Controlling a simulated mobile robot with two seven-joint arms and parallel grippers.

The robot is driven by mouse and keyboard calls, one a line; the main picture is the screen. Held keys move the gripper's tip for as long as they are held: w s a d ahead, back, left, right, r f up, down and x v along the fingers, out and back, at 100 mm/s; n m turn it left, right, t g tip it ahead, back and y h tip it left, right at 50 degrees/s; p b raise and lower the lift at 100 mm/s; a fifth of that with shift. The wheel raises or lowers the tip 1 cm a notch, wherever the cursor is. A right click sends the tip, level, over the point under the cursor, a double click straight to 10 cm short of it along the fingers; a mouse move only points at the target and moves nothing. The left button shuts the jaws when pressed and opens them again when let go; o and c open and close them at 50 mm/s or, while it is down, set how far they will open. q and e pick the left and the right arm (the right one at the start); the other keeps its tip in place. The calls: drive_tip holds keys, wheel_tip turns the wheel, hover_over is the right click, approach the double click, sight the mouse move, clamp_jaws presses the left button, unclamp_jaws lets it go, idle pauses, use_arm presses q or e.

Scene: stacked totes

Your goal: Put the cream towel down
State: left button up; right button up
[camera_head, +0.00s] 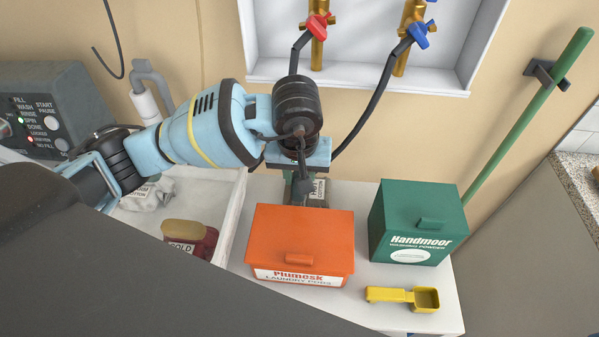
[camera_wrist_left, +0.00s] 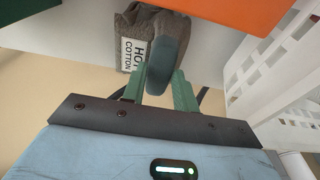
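In the head view this cloth (camera_head: 319,198) shows only partly behind the orange box. My left gripper (camera_head: 302,187) points down right at it. In the wrist view its green fingers (camera_wrist_left: 163,85) overlap the cloth's lower part, with a dark rounded shape between them. I cannot tell whether they grip it. A pale cloth (camera_head: 148,197) with a label lies in the white basin at left. No clearly cream towel shows. My right gripper is not in view.
An orange Plumesk box (camera_head: 300,235) stands in front of my left gripper. A green Handmoor box (camera_head: 415,215) and a yellow scoop (camera_head: 400,296) are to its right. A white basin (camera_head: 236,215) holds a dark red bottle (camera_head: 192,243). Hoses and taps (camera_head: 318,45) are behind.

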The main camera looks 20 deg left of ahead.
use_arm(q)
drive_tip(key=shift+o, duration=0.2)
drive_tip(key=shift+r, duration=0.15)
wheel_tip(320, 180, up, 12)
drive_tip(key=s, duration=0.1)
drive_tip(key=shift+s+d, duration=0.25)
drive_tip(key=shift+s, duration=0.1)
drive_tip(key=shift+o, duration=0.5)
